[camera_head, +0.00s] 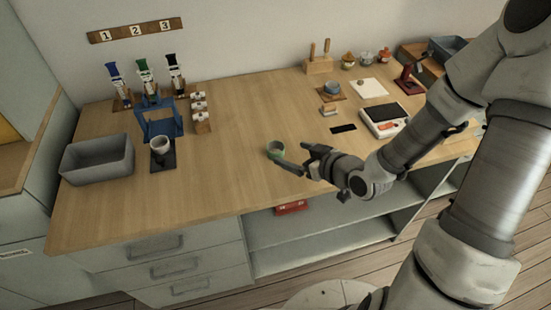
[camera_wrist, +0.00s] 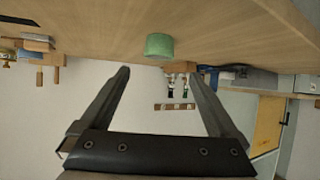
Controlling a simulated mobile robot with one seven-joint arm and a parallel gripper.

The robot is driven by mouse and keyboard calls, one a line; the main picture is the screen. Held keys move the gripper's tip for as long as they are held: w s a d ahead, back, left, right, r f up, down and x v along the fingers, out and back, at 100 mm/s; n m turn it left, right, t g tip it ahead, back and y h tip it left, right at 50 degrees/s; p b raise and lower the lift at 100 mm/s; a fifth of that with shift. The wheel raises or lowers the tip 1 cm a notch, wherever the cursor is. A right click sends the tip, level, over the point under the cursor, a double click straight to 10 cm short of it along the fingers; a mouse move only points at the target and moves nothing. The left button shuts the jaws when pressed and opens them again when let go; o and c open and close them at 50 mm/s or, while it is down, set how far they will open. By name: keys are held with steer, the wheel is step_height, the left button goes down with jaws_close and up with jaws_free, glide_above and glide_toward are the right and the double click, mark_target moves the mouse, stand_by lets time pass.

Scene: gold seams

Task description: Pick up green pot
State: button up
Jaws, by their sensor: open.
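The green pot (camera_head: 275,148) is a small, round, open-topped cup standing on the wooden worktop near its front edge. In the wrist view, which is upside down, the green pot (camera_wrist: 159,46) appears centred between the fingers and just beyond their tips. My gripper (camera_head: 290,157) is low over the worktop, to the right of the pot in the head view. Its two fingers point toward the pot, and nothing is between them in the wrist view (camera_wrist: 159,73). I cannot tell whether a finger touches the pot.
A scale (camera_head: 384,119) and a wooden block (camera_head: 320,66) are farther right. The worktop (camera_head: 235,125) around the pot is clear.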

mark_target(271, 147)
steer(key=shift+b+x, duration=1.2)
steer(key=shift+b, duration=1.05)
steer(key=shift+b+x, duration=0.75)
steer(key=shift+x, duration=0.4)
steer(key=w+f+b, duration=0.1)
steer(key=b, duration=0.1)
steer(key=w+a+f+b, duration=0.1)
steer(key=shift+w+a+f+b, duration=0.25)
steer(key=shift+a+f+b, duration=0.05)
steer(key=shift+f+b, duration=0.1)
steer(key=shift+w+a+f+b, duration=0.15)
steer(key=shift+w+a+b, duration=0.25)
steer(key=shift+w, duration=0.1)
steer(key=c, duration=1.4)
